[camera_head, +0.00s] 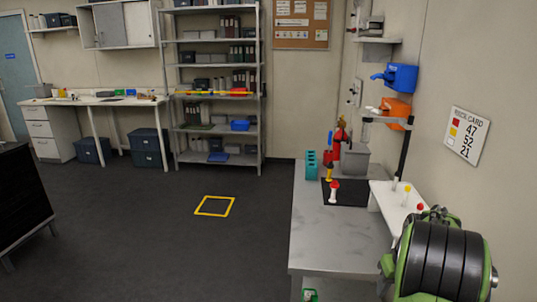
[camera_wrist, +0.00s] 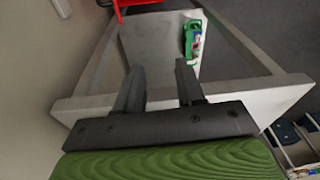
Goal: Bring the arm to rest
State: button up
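My gripper (camera_wrist: 157,78) shows in the wrist view with its two dark fingers apart and nothing between them. It is open. In the head view only a green and black part of my arm shows at the lower right, beside the bench, and the gripper itself is out of sight. In the wrist view, the fingers are over or in front of a pale grey frame (camera_wrist: 255,92), with a small green object (camera_wrist: 192,38) beyond them. I cannot tell how far the fingers are from these.
A grey bench (camera_head: 335,245) on the right holds a teal rack (camera_head: 311,164), a red and white piece (camera_head: 334,191) and a white stand (camera_head: 392,208). A metal shelf (camera_head: 218,158) and a white desk (camera_head: 100,100) stand at the back. The floor around the yellow square (camera_head: 214,213) is clear.

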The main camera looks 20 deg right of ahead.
jog(key=s+a+r+n+t+p, duration=0.2)
jog(key=a+r+p, duration=0.2)
jog(key=a+r, duration=1.4)
jog(key=s+a+r+n+t+p, duration=0.1)
jog(key=s+a+n+p, duration=0.1)
jog(key=s+a, duration=1)
jog(key=shift+a+r+t+p, duration=0.3)
jog(key=shift+a+t+p, duration=0.1)
jog(key=shift+p, duration=0.25)
